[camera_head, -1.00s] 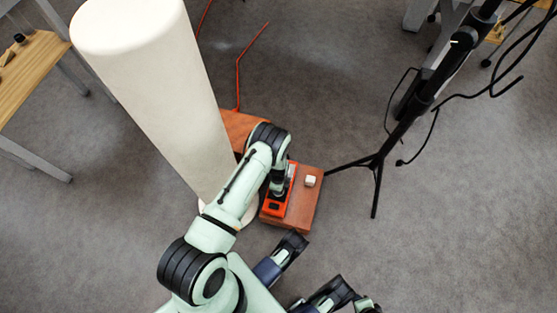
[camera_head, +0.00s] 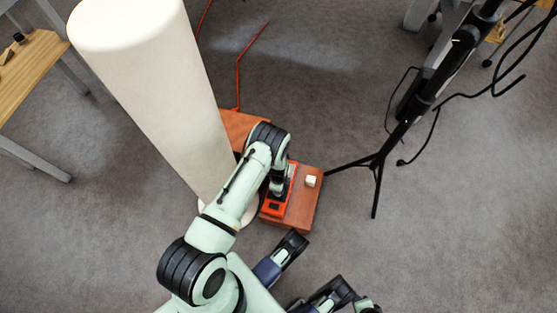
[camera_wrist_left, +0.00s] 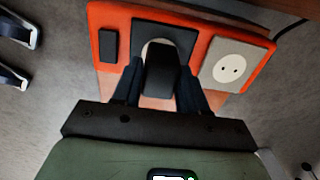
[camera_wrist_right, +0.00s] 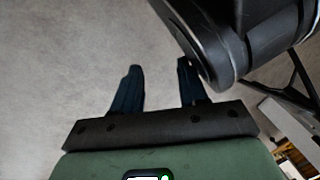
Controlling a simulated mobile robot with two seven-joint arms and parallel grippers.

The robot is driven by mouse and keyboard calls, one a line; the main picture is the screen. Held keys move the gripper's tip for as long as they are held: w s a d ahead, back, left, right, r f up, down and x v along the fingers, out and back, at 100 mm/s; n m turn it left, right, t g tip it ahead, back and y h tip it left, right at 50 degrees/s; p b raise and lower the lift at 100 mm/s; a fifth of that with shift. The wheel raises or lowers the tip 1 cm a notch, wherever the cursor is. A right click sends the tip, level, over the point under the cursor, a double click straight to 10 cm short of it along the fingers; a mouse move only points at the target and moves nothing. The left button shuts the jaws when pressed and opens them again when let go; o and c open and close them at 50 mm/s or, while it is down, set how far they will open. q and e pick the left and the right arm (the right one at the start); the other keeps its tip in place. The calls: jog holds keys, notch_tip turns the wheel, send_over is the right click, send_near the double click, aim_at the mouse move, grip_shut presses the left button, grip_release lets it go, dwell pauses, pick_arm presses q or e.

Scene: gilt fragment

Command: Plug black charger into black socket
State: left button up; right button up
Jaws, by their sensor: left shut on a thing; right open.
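The orange power strip (camera_wrist_left: 122,20) shows in the left wrist view with a black socket (camera_wrist_left: 146,32) in its middle and a white socket (camera_wrist_left: 230,69) at its right. My left gripper (camera_wrist_left: 163,68) is shut on the black charger (camera_wrist_left: 165,75), with a finger on each side. The charger is in front of the black socket and hides most of it; I cannot tell whether it is seated. In the head view the strip (camera_head: 277,208) is partly hidden by my left arm. My right gripper (camera_wrist_right: 158,72) is open and empty over the floor.
A tall white column (camera_head: 150,90) stands at left of my left arm. A black tripod stand (camera_head: 378,165) is at the right.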

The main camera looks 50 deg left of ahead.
pick_arm(q)
jog(key=shift+f+b, duration=0.3)
jog(key=shift+f, duration=0.1)
jog(key=o, duration=1.1)
jog(key=shift+c, duration=0.2)
